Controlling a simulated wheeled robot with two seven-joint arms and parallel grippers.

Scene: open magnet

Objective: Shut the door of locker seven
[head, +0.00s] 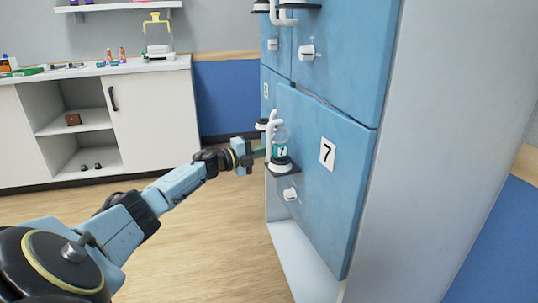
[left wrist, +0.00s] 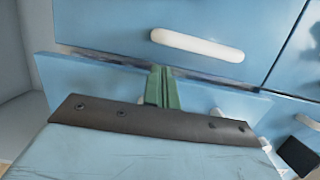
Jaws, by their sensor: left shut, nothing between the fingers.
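The blue door of locker seven (head: 335,195), with a white "7" label (head: 327,153), stands ajar. The pale locker floor (head: 300,262) shows below and left of it. A white handle (head: 271,128) and a dark-based clear device with a "7" tag (head: 281,152) are at the door's left side. My left gripper (head: 260,153) is shut and empty beside them; I cannot tell whether it touches. In the left wrist view its green fingers (left wrist: 160,88) overlap a blue door panel (left wrist: 90,82). My right gripper is not in view.
Other blue locker doors (head: 340,45) are above, with a white knob (head: 307,51). The grey locker side (head: 440,130) is at right. A white cabinet (head: 150,115) with items on top stands at back left. The wooden floor (head: 215,250) is clear.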

